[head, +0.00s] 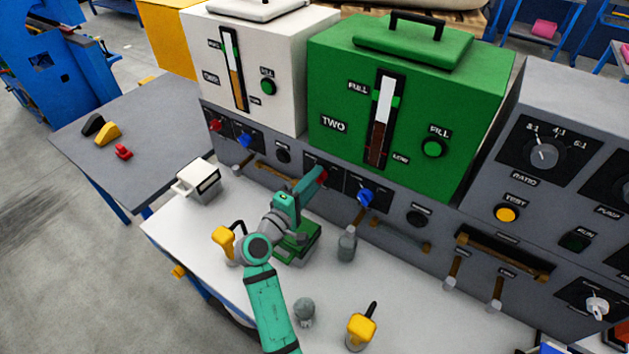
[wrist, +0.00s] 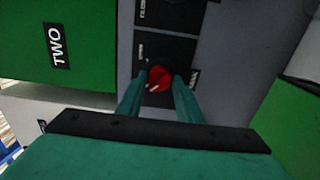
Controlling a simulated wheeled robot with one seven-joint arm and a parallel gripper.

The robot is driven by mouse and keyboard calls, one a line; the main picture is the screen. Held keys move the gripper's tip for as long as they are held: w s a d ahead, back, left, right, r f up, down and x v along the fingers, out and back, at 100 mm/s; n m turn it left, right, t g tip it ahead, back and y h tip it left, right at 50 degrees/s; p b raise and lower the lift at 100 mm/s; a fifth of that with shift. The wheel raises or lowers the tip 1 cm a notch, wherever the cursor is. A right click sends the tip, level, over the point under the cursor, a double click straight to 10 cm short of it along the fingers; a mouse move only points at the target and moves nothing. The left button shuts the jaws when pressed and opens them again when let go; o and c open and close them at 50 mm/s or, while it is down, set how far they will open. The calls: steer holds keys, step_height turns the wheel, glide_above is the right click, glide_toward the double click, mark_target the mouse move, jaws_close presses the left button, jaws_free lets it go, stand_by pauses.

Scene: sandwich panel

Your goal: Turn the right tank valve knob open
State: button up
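The right tank (head: 410,105) is the green one labelled TWO, with a level gauge on its front; it also shows in the wrist view (wrist: 85,20). Below it on the grey panel is a red valve knob (head: 323,174), with a blue knob (head: 365,197) to its right. My gripper (head: 314,183) is at the red knob. In the wrist view the red knob (wrist: 160,78) with a small white mark lies between the two fingertips of my gripper (wrist: 161,76). The fingers are close to its sides; I cannot tell whether they press on it.
A white tank (head: 262,75) stands to the left, with its own red knob (head: 215,125) and blue knob (head: 244,141).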

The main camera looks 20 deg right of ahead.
steer(key=shift+d, duration=0.1)
steer(key=c, duration=0.5)
steer(key=shift+m, duration=0.4)
steer(key=m, duration=1.2)
steer(key=shift+d+m, duration=0.15)
steer(key=shift+m, duration=2.45)
